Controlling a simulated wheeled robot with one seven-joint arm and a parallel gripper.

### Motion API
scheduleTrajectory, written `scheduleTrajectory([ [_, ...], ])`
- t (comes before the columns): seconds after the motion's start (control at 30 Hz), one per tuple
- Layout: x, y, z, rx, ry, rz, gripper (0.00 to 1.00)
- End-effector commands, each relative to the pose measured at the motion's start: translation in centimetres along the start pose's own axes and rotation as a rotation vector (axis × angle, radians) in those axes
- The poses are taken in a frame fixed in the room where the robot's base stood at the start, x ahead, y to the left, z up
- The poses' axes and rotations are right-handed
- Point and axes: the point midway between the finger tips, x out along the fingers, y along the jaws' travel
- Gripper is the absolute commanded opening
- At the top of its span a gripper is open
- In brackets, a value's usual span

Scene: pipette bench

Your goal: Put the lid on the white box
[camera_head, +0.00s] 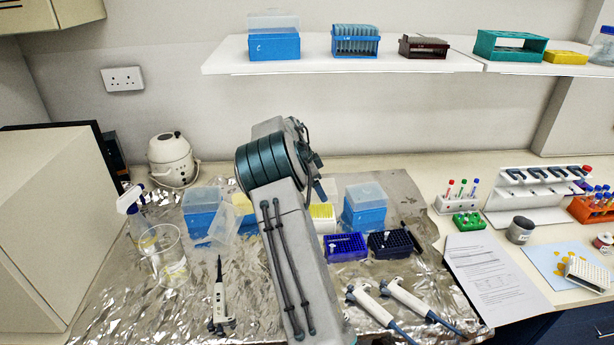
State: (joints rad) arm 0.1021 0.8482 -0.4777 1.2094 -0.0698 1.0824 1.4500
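A white box (329,226) filled with yellow tips stands open on the foil, just right of my arm, which hides its left side. A clear lid (224,232) lies tilted on the foil to the left of my arm, beside a blue box. My gripper (319,190) is mostly hidden behind my arm's wrist; a dark finger part shows above and behind the white box. I cannot tell whether it is open or shut, or whether it holds anything.
Blue boxes with clear tops stand at left (202,221) and right (364,217). A glass beaker (165,262), a spray bottle (134,207), pipettes (219,300) and dark blue racks (346,247) crowd the foil. A shelf (300,66) runs above the bench.

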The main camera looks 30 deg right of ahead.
Motion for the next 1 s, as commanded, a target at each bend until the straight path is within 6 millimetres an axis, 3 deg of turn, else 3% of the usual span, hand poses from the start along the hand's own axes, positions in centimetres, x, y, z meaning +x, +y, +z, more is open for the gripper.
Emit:
scheduleTrajectory([
  [0.27, 1.1, 0.0, 0.2, 0.002, 0.0, 0.002, 0.6],
  [0.63, 4.2, 0.0, 1.8, -0.001, 0.0, 0.001, 0.6],
  [1.0, 4.2, -0.1, 2.2, -0.002, 0.0, -0.001, 0.6],
])
